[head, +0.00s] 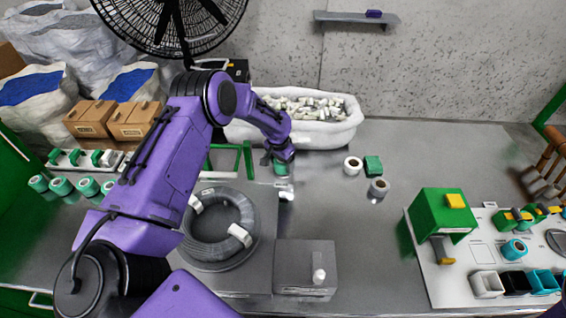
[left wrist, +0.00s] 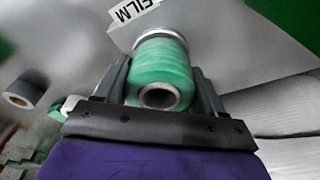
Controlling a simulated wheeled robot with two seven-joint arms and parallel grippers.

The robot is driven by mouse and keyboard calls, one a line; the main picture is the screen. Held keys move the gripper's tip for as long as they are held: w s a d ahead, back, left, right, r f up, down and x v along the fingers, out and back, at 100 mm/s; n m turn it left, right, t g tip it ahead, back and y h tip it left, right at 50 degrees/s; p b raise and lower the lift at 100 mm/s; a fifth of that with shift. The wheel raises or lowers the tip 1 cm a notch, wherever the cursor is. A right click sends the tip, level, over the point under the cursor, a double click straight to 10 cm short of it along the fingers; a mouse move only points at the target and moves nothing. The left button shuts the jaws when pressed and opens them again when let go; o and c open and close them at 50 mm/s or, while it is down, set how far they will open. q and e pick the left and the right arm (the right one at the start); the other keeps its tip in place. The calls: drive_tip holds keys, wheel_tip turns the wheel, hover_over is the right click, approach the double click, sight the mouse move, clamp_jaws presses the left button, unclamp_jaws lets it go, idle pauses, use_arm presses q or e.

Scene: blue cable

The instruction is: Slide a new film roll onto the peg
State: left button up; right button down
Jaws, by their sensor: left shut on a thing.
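My left gripper (head: 280,158) reaches down near the middle of the bench in the head view. It is shut on a green film roll (head: 281,170), mostly hidden under the gripper there. In the left wrist view the green film roll (left wrist: 162,62) sits between the two fingers of my left gripper (left wrist: 162,80), its hollow grey core facing the camera. A pale ring shows at its far end, close to a FILM label (left wrist: 132,10). I cannot make out the peg, nor whether the roll is around it. My right gripper is not in view.
Several teal rolls (head: 61,186) stand at the left. A grey cable coil (head: 210,255) and grey box (head: 304,262) lie in front. A white bin (head: 340,132) is behind.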

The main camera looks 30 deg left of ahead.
use_arm(q)
drive_tip(key=o, duration=1.3)
wheel_tip(320, 180, up, 7)
drive_tip(key=p, duration=0.5)
drive_tip(key=shift+s+r+p, duration=0.1)
drive_tip(key=shift+p, duration=0.25)
wheel_tip(320, 180, down, 7)
drive_tip(key=b, duration=0.5)
drive_tip(key=shift+r, duration=0.15)
drive_tip(key=shift+f+b, duration=0.35)
drive_tip(key=shift+b, duration=0.1)
drive_tip(key=shift+r, duration=0.1)
drive_tip(key=shift+r, duration=0.1)
